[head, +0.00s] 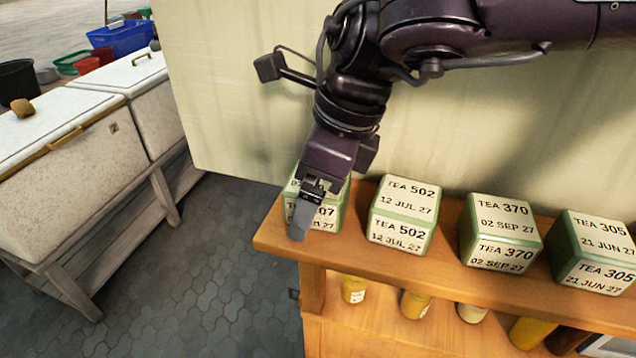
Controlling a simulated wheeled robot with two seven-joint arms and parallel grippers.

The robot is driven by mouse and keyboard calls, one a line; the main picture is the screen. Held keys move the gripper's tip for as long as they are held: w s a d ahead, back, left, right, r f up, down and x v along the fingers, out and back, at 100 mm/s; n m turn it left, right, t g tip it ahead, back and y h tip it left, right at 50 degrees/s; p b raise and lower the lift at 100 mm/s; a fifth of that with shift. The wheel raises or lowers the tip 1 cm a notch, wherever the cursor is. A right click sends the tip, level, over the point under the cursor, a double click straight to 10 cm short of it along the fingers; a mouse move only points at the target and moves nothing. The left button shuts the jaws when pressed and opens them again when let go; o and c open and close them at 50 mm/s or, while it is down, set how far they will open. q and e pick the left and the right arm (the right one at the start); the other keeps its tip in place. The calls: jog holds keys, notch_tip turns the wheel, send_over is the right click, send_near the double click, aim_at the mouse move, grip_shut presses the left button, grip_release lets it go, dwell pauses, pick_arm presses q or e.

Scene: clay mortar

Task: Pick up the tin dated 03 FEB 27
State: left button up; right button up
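A green tin with a cream label (327,217) stands at the left end of the wooden shelf top. My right gripper (303,214) comes down over it from above and covers much of its label. Only "07" and parts of the date line show, so I cannot read its full date. One grey finger is seen in front of the tin's left front side; the other finger is hidden. I cannot tell whether the gripper touches the tin or how far it is open. My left gripper is not in view.
To the right stand tins marked 12 JUL 27 (401,226), 02 SEP 27 (502,249) and 21 JUN 27 (597,270). They sit on the wooden shelf (441,276), with yellow jars below. A pale wall (530,110) rises behind. White chests (70,150) stand left.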

jog(key=c, duration=1.1)
jog(key=shift+c, duration=0.3)
jog(key=shift+r, duration=0.15)
